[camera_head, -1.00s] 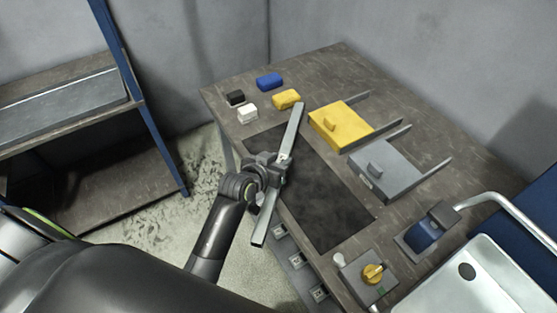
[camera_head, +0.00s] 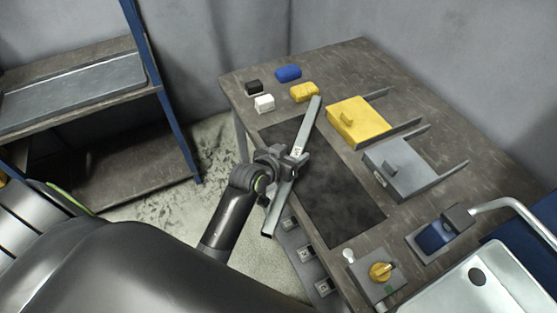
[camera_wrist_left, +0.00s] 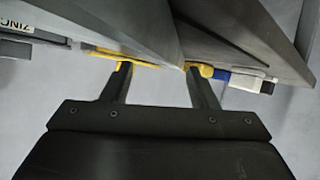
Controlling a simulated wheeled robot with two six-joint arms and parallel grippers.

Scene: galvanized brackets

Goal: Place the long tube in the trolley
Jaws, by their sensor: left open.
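The long tube (camera_head: 311,118) is a grey, straight metal bar in the head view. It slants over the table's left edge, with its lower end past the edge above the floor. My left gripper (camera_head: 293,160) is at the tube's middle and is open. In the left wrist view, its two fingers (camera_wrist_left: 158,70) stand apart, with a large grey surface running across in front of them. I cannot tell whether the fingers touch the tube. I cannot tell which thing is the trolley. My right gripper is not in view.
The table (camera_head: 240,88) bears a dark mat (camera_head: 340,205), small blocks (camera_head: 288,73), a yellow box (camera_head: 358,122) and a grey box (camera_head: 400,168). A blue-framed shelf (camera_head: 165,95) stands left.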

